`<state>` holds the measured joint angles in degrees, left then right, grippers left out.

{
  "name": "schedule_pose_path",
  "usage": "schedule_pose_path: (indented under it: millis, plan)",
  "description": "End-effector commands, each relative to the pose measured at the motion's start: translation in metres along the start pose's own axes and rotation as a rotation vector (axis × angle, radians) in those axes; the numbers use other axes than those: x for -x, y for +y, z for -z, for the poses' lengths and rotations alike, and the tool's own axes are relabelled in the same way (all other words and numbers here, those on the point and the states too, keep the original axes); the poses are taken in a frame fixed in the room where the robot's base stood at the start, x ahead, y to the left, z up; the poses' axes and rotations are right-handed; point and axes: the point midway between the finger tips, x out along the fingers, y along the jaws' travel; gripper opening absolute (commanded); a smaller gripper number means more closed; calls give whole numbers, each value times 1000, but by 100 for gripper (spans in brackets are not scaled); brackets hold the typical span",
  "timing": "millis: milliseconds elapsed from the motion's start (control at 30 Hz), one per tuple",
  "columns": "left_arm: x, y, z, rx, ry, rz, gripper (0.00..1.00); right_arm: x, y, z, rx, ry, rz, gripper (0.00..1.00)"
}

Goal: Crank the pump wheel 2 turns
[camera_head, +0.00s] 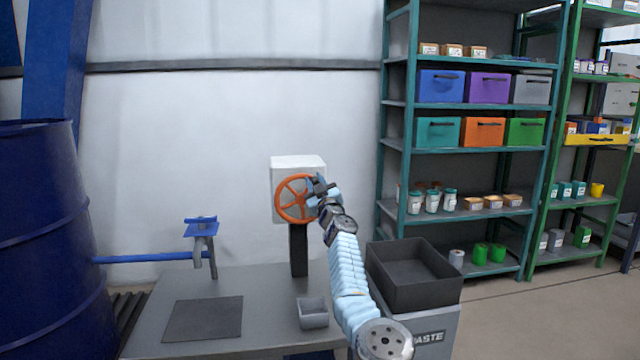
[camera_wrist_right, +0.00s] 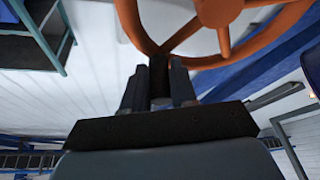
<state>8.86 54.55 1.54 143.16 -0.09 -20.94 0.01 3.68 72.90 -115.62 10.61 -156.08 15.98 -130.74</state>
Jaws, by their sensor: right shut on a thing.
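The orange pump wheel (camera_head: 295,199) is mounted upright on the front of a white box (camera_head: 284,164) on a dark post (camera_head: 298,250). My right gripper (camera_head: 315,188) is at the wheel's upper right rim in the head view. In the right wrist view my right gripper (camera_wrist_right: 159,82) is shut on a dark handle (camera_wrist_right: 160,66) beside the wheel's rim, and the orange wheel (camera_wrist_right: 216,14) spans the top. The fingers hide much of the handle. My left gripper is not in view.
A grey table (camera_head: 262,283) carries a blue tap (camera_head: 202,228), a dark mat (camera_head: 203,318) and a small grey bin (camera_head: 312,313). A black tray (camera_head: 412,272) stands right of my forearm. A blue drum (camera_head: 45,240) stands left and shelves (camera_head: 465,149) right.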

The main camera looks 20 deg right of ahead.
Motion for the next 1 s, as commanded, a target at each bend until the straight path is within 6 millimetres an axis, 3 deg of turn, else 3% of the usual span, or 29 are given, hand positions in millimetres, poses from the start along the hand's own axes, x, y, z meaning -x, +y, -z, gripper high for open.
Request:
schedule_pose_path:
  millis: [33,500,1000]
  plan:
    - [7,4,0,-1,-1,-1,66,-2,11,5,48,-7,-3,0]
    - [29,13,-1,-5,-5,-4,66,-9,-11,23,392,-5,141,0]
    - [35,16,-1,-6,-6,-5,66,-10,-20,25,516,-2,197,0]
